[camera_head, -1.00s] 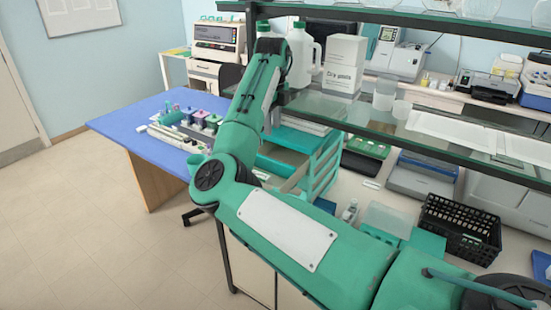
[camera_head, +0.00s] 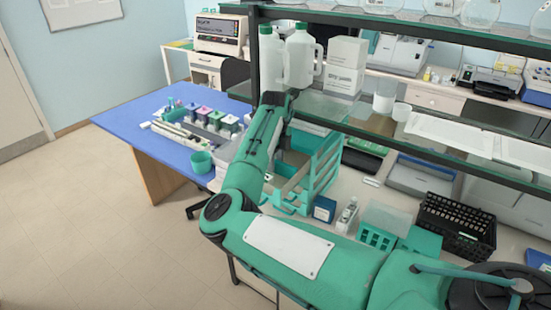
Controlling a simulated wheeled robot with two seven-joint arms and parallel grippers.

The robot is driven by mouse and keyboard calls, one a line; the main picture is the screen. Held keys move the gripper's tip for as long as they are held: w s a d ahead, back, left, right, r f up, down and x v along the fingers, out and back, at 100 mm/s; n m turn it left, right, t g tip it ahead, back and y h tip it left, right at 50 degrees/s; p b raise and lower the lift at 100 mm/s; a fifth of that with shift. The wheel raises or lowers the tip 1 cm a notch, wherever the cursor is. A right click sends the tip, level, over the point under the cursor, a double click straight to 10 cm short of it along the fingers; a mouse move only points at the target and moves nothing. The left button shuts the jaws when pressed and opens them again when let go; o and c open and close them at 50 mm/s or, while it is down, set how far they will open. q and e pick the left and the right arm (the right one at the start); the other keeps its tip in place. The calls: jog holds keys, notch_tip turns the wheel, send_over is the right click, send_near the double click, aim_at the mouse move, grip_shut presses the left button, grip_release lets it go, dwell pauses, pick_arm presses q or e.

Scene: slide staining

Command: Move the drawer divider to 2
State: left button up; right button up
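A teal drawer unit (camera_head: 318,172) stands on the bench near the middle of the view, below the glass shelf. A drawer (camera_head: 284,196) stands open at its front left, partly covered by my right arm. I cannot make out the drawer divider or any numbered positions in it. My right arm comes in from the bottom right, bends at the elbow and reaches up past the drawer unit. My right gripper (camera_head: 277,98) is a small dark end near the shelf edge, in front of the white jugs. Its fingers are too unclear to tell open from shut. My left gripper is out of view.
White jugs (camera_head: 299,58) and a white box (camera_head: 344,66) stand on the glass shelf (camera_head: 330,106). A blue table (camera_head: 130,122) with staining jars and a green cup (camera_head: 201,162) is at left. A small blue box (camera_head: 324,209) and a black basket (camera_head: 455,226) are at right.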

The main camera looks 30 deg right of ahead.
jog(key=shift+f, duration=0.35)
grip_shut()
jog(key=shift+w+d+r, duration=0.1)
jog(key=shift+w+d, duration=0.1)
jog(key=shift+d, duration=0.3)
jog(key=shift+w+d+r, duration=0.1)
jog(key=shift+w+d, duration=0.05)
jog(key=shift+d, duration=0.3)
jog(key=shift+w+d+f, duration=0.15)
jog(key=shift+w+d, duration=0.05)
jog(key=shift+d, duration=0.1)
jog(key=shift+a, duration=0.1)
grip_release()
